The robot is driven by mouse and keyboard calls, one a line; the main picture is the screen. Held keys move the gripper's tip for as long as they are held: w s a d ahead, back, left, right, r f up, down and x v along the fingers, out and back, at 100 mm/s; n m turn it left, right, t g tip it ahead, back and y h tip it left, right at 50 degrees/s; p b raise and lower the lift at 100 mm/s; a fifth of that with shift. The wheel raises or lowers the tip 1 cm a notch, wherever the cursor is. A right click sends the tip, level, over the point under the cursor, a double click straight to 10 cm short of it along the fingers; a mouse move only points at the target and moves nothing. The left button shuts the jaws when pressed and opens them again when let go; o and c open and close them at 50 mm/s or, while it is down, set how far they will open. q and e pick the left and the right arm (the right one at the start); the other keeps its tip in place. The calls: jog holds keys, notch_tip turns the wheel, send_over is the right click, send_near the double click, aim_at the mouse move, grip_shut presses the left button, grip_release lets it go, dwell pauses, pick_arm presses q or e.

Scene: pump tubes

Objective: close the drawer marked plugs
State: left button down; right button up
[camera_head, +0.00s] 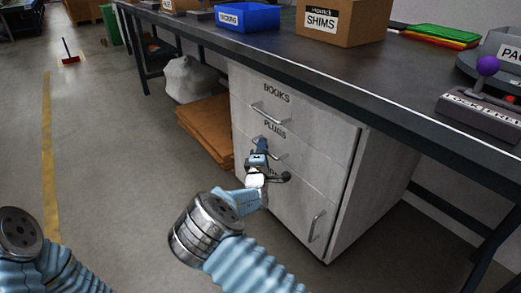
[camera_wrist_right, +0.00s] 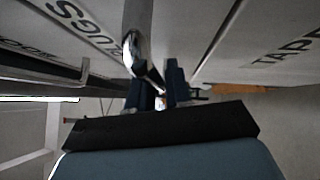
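The drawer marked PLUGS (camera_head: 292,160) is the middle front of the white cabinet, below the BOOKS drawer (camera_head: 290,101). It looks about level with its neighbours; a small gap is hard to tell. Its label (camera_wrist_right: 100,42) shows rotated in the right wrist view. My right gripper (camera_head: 262,146) is at the plugs handle (camera_head: 275,153), in front of the drawer.
A dark worktop (camera_head: 300,65) overhangs the cabinet and carries a blue bin (camera_head: 248,17), a SHIMS box (camera_head: 340,22) and a joystick box (camera_head: 482,112). Brown cardboard (camera_head: 208,128) and a pale sack (camera_head: 190,80) lie left of the cabinet.

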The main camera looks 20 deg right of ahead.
jog(key=shift+o, duration=1.3)
jog(key=shift+d, duration=0.2)
jog(key=shift+s+a, duration=0.1)
jog(key=p+v, duration=0.1)
jog(key=v, duration=1.2)
jog(key=shift+s, duration=0.25)
jog(key=shift+s+a+f, duration=0.1)
jog(key=shift+a, duration=0.1)
